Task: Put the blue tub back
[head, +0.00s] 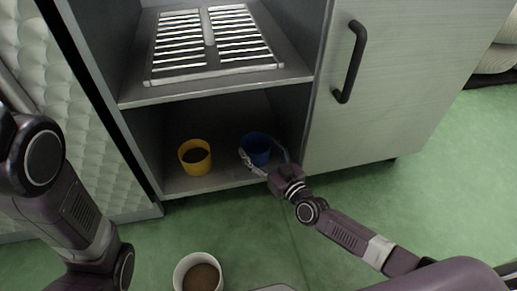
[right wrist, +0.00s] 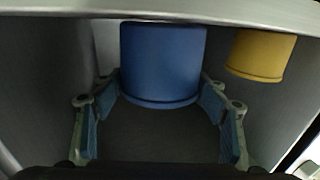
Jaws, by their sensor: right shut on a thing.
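The blue tub (head: 257,148) is inside the lower compartment of the cabinet, at its right side. My right gripper (head: 258,160) reaches in from the front and is shut on the blue tub, with a finger on each side. In the right wrist view the blue tub (right wrist: 162,65) is between the fingers (right wrist: 160,105). I cannot tell whether its base rests on the compartment floor. My left arm shows at the left of the head view, but its gripper is out of view.
A yellow tub (head: 195,157) with dark contents stands left of the blue one; it also shows in the right wrist view (right wrist: 262,54). A slatted metal rack (head: 213,70) lies on the shelf above. The cabinet door (head: 400,80) is at the right. A white tub (head: 197,262) is in front.

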